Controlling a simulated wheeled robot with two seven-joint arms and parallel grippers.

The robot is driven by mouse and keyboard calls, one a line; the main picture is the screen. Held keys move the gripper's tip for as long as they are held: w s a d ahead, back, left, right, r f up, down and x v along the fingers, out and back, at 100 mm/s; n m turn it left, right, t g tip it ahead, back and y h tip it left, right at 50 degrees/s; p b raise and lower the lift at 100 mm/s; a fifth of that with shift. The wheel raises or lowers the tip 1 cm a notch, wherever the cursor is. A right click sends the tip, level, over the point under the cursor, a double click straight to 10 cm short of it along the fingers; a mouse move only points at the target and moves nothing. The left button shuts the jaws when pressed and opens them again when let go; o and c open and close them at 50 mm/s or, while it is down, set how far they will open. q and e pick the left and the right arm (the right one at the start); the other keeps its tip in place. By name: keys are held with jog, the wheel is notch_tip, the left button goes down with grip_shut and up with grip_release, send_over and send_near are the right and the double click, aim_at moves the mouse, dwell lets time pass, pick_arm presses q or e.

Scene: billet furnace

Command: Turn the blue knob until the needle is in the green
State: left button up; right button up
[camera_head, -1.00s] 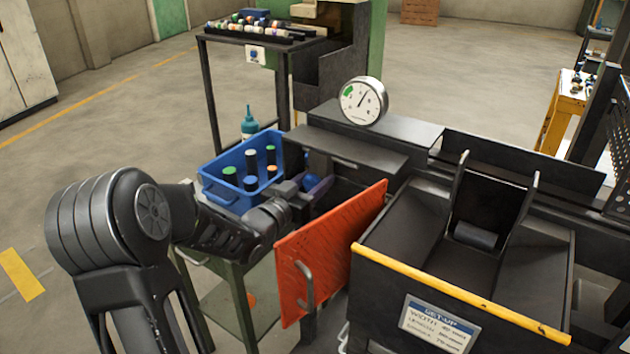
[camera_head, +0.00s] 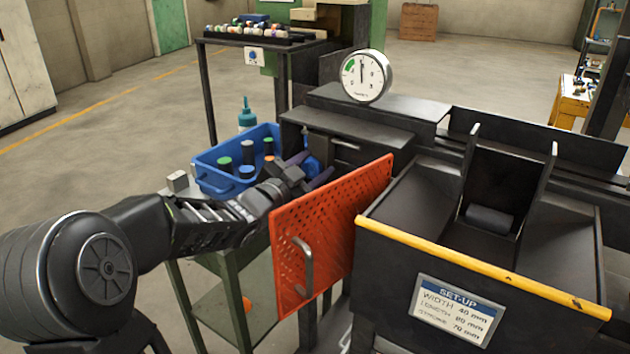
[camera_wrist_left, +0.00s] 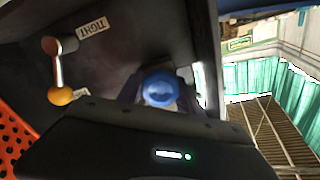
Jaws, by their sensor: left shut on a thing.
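The blue knob (camera_wrist_left: 160,88) shows in the left wrist view, on a dark panel, between the fingers of my left gripper (camera_wrist_left: 163,92). In the head view my left gripper (camera_head: 311,169) reaches in behind the orange door and is shut on the knob, which is mostly hidden there. The round white gauge (camera_head: 366,76) stands on top of the dark machine. Its needle points almost straight up, just right of the green zone (camera_head: 349,67) at the dial's upper left, and outside it. My right gripper is not in view.
The orange perforated door (camera_head: 332,235) stands open close beside my left forearm. A blue bin (camera_head: 213,179) with several capped cylinders is behind the arm. A lever with an orange ball (camera_wrist_left: 60,95) and a "TIGHT" label (camera_wrist_left: 93,26) sit near the knob.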

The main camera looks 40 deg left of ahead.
pick_arm(q)
jog(key=m+b, duration=0.4)
jog(key=shift+f+b, duration=0.3)
jog(key=shift+b, duration=0.05)
jog(key=shift+r+m+b, duration=0.1)
jog(key=shift+m+b, duration=0.45)
jog(key=shift+m, duration=0.25)
jog(key=shift+r+m+b, duration=0.1)
jog(key=shift+m+b, duration=0.25)
jog(key=shift+m, duration=0.25)
jog(key=o, duration=1.4)
jog(key=shift+c, duration=0.2)
